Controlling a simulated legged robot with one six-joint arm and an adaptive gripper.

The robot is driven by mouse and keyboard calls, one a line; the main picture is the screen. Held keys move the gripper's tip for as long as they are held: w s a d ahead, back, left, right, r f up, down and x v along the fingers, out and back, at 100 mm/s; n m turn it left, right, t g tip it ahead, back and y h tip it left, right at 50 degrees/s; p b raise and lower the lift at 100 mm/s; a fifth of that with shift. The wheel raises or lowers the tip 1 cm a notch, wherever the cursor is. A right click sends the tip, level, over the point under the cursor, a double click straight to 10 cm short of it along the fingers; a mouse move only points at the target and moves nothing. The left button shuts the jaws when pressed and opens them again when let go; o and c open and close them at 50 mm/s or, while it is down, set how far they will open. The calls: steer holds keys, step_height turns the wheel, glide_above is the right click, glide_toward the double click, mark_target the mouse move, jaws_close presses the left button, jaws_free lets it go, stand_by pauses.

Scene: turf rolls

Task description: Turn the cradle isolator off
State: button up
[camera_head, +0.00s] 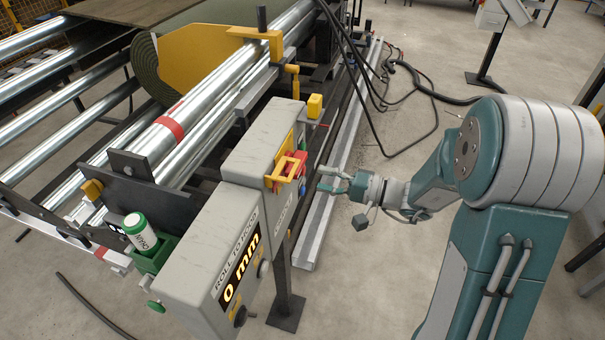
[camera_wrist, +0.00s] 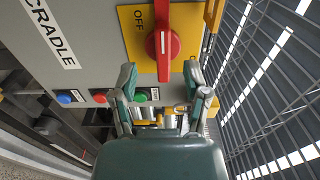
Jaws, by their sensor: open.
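The cradle isolator is a red rotary handle (camera_wrist: 163,48) on a yellow plate (camera_wrist: 185,22) marked OFF, fixed to a grey box. In the wrist view the handle stands upright in the picture, with the OFF word to its left; a white mark shows on it. In the head view the red handle (camera_head: 290,168) is on the right face of the grey box. My gripper (camera_head: 328,181) is to the right of it, apart from the box. In the wrist view my gripper (camera_wrist: 161,80) is open, its two fingers below and either side of the handle's lower end, with nothing held.
The CRADLE label (camera_wrist: 50,32) is left of the plate. Blue, red and green buttons (camera_wrist: 66,97) sit below. A ROLL TO grey box (camera_head: 215,245) showing 0 mm stands nearer. Steel rollers (camera_head: 170,135) lie left. Black cables (camera_head: 375,75) cross the floor behind.

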steer(key=v, duration=0.5)
steer(key=shift+d, duration=0.3)
steer(key=shift+a, duration=0.1)
steer(key=s+a+r+n+g+h, duration=0.1)
steer(key=s+a+n+g+h, duration=0.2)
steer(key=s, duration=0.4)
steer(key=s+a+r+n+g+h, duration=0.1)
steer(key=s+r+g+h, duration=0.15)
steer(key=s+h, duration=0.35)
steer(key=s+d+r+t+h, duration=0.4)
steer(key=s+d+t+h, duration=0.1)
steer(key=s+d+h, duration=0.1)
steer(key=shift+d+r+h, duration=0.15)
steer(key=shift+d+h, duration=0.65)
steer(key=shift+h, duration=0.2)
